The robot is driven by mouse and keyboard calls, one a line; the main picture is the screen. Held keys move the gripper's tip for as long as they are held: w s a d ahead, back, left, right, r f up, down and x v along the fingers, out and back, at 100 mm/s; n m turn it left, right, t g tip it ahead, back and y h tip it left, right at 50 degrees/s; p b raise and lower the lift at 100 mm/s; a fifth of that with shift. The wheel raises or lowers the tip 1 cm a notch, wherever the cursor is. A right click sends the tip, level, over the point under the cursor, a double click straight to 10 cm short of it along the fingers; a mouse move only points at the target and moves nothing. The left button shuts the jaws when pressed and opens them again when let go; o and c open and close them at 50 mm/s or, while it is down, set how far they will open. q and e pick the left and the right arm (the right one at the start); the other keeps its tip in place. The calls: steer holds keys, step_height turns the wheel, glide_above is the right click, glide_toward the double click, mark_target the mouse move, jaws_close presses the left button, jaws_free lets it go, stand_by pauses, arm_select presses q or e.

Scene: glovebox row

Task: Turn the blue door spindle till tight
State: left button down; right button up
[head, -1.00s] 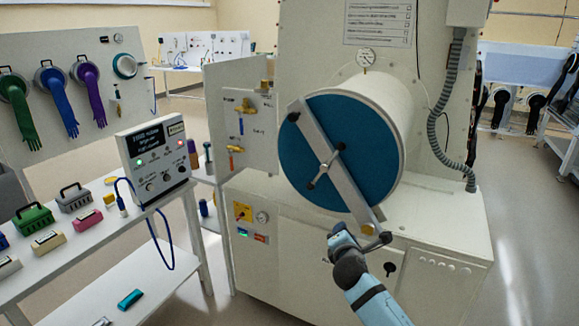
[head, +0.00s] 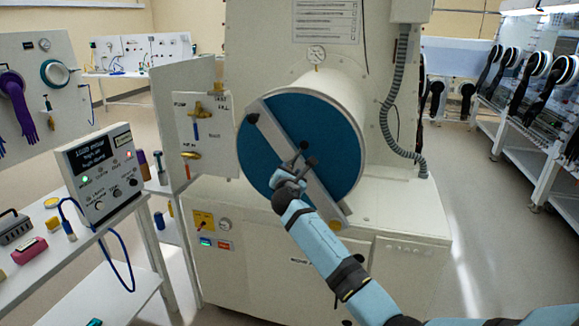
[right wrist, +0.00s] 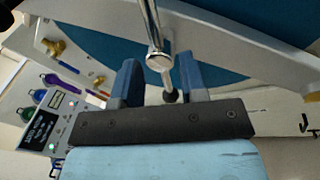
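The blue round door (head: 335,125) closes the front of the white cylinder, with a grey diagonal bar (head: 270,125) across it. The spindle (head: 302,158), a metal crossbar handle with dark end knobs, sits at the middle of the bar. My right gripper (head: 286,180) is at the lower left of the spindle, in front of the door. In the right wrist view its two blue fingers (right wrist: 160,85) stand apart. The spindle's metal hub (right wrist: 158,61) and a dark knob (right wrist: 170,96) show between them; I cannot tell whether either finger touches. My left gripper is not in view.
A valve panel (head: 205,150) stands left of the door. A control box (head: 100,170) sits on the white side table at left. A grey corrugated hose (head: 391,110) runs down the right of the cabinet. Open floor lies at the right.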

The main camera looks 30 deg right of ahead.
mark_target(290, 167)
steer(key=shift+x, duration=2.05)
jaws_close()
